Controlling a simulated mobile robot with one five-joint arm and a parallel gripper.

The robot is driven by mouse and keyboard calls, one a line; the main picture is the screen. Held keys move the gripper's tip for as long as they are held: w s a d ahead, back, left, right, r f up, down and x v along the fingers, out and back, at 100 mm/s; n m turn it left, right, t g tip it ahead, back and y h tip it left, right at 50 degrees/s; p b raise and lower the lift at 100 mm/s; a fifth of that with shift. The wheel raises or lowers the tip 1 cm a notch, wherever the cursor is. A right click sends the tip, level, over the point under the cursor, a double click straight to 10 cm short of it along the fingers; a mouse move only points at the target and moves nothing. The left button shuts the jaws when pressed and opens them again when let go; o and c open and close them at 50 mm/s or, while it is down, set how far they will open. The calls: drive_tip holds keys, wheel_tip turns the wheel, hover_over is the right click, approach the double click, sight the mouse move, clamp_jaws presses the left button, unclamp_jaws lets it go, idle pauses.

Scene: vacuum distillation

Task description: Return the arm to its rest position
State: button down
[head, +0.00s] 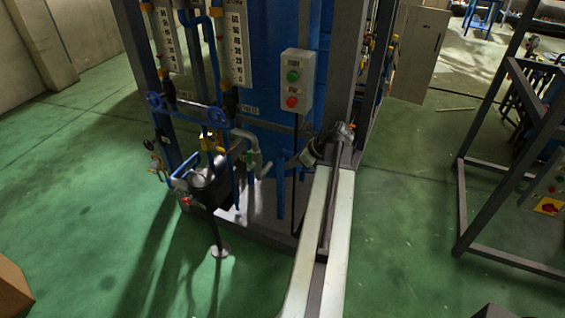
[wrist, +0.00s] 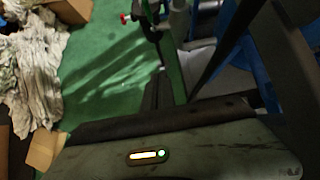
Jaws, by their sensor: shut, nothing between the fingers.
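My arm (head: 335,215) reaches from the bottom of the head view up to the front right corner of the blue frame. Its dark end lies beside the frame, below the switch box. In the wrist view, my gripper (wrist: 163,80) shows as dark narrow fingers close together above its wide grey body, which has a lit indicator. It is shut and I see nothing held. The fingertips are dark and hard to make out.
The distillation unit (head: 265,130) has a switch box (head: 297,80), gauges and pipes close to my arm. A grey metal frame (head: 485,250) stands at right. A cardboard box (head: 12,290) is at lower left. Crumpled cloth (wrist: 30,65) shows in the wrist view. Green floor is clear between.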

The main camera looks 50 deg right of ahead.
idle(0.4)
drive_tip(key=w+a+r+n+g+y+p, duration=0.1)
drive_tip(key=w+a+r+n+y+p, duration=0.15)
drive_tip(key=w+a, duration=0.85)
drive_tip(key=w+a+r+n+g+y+p, duration=0.15)
drive_tip(key=w+a+n, duration=0.35)
drive_tip(key=a, duration=0.9)
drive_tip(key=w+a+n+g+h+p, duration=0.1)
drive_tip(key=a+n+g+p, duration=0.15)
drive_tip(key=a, duration=0.75)
drive_tip(key=w+a+n+g+p, duration=0.1)
drive_tip(key=a+n, duration=0.3)
drive_tip(key=a, duration=0.5)
drive_tip(key=s+a+n+g+h, duration=0.1)
drive_tip(key=s+a+n+h, duration=0.1)
drive_tip(key=a+n, duration=0.5)
drive_tip(key=s+n+h, duration=0.1)
drive_tip(key=n, duration=0.3)
drive_tip(key=s+d+f+n+h, duration=0.1)
drive_tip(key=n, duration=0.3)
drive_tip(key=s+n+g+h+p, duration=0.1)
drive_tip(key=s+n, duration=0.1)
drive_tip(key=n, duration=0.2)
drive_tip(key=shift+d+f, duration=0.25)
drive_tip(key=shift+d, duration=0.15)
